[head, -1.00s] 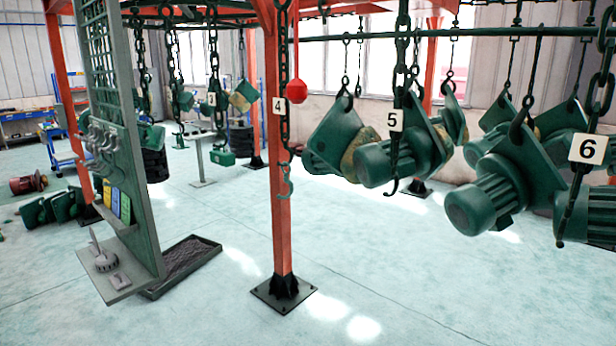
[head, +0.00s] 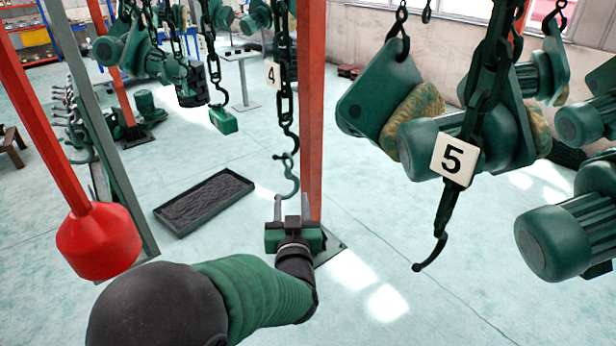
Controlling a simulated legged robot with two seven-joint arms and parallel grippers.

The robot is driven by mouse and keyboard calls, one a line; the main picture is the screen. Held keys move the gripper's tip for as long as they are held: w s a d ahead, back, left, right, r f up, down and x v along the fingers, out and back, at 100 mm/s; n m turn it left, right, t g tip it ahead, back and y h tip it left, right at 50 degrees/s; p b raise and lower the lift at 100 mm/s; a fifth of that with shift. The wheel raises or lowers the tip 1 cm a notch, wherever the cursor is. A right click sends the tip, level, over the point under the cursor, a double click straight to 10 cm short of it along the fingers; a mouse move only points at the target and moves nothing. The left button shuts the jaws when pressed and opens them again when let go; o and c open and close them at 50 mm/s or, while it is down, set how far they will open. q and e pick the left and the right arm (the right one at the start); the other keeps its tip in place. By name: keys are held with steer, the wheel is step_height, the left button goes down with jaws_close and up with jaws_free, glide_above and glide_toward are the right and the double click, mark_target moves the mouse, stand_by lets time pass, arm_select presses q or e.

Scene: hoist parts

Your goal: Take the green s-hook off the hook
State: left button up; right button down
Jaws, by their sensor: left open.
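The green s-hook (head: 291,177) hangs at the lower end of the dark chain marked 4 (head: 285,93), in front of the red post. Its upper end meets the dark hook at the chain's end, and its lower curve hangs free. My left gripper (head: 292,208) is just below the s-hook, fingers pointing up. It is open, with the s-hook's lower end just above or between the fingertips; I cannot tell whether they touch. My right gripper is not in view.
A red post (head: 311,120) stands right behind the s-hook. A red pendant (head: 98,241) hangs close at left. Chain 5's tag (head: 454,160) and hanging green motors (head: 568,236) crowd the right. A black tray (head: 205,200) lies on the floor.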

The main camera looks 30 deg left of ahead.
mark_target(287, 165)
arm_select(q)
steer(key=p+x, duration=0.2)
steer(key=x, duration=0.5)
steer(key=p+x, duration=0.2)
steer(key=x, duration=0.5)
steer(key=shift+w+a+r, duration=0.15)
steer(key=shift+a+r, duration=0.05)
steer(key=shift+a, duration=0.3)
steer(key=shift+w+a, duration=0.15)
steer(key=shift+a, duration=0.05)
steer(key=shift+w, duration=0.1)
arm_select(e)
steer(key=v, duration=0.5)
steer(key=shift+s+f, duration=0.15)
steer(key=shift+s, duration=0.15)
arm_select(q)
steer(key=shift+d, duration=0.1)
steer(key=shift+w, duration=0.15)
steer(key=shift+c, duration=0.4)
jaws_close()
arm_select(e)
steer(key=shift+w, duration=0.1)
